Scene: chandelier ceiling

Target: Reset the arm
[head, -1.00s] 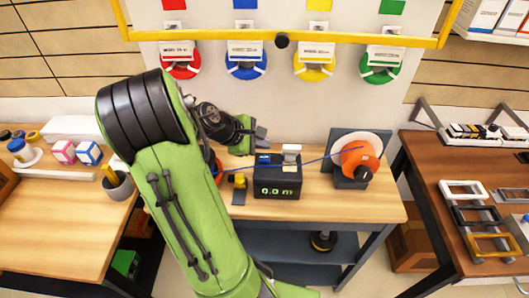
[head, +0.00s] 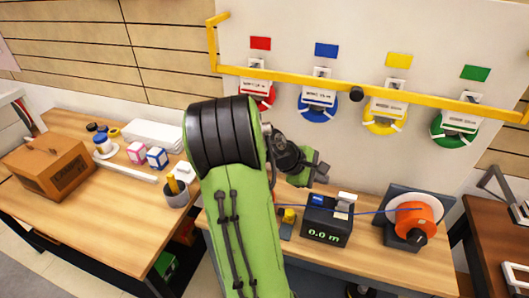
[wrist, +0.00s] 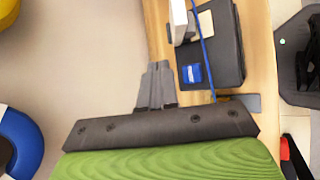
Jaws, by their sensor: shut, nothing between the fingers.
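My green and black arm rises in front of the middle table (head: 375,268) in the head view. My gripper (head: 322,172) is above the back of that table, in front of the wall panel, near the black meter box (head: 327,222) that reads 0.0 m. In the wrist view my gripper (wrist: 158,70) shows its grey fingers together with nothing between them. The fingers are apart from the table and the meter box (wrist: 228,40).
An orange spool (head: 414,219) stands right of the meter, with a blue cable (head: 375,211) running to it. Coloured coils hang beneath a yellow rail (head: 300,85). The left table (head: 95,215) holds a wooden box (head: 52,165), small cubes and a grey cup (head: 176,192).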

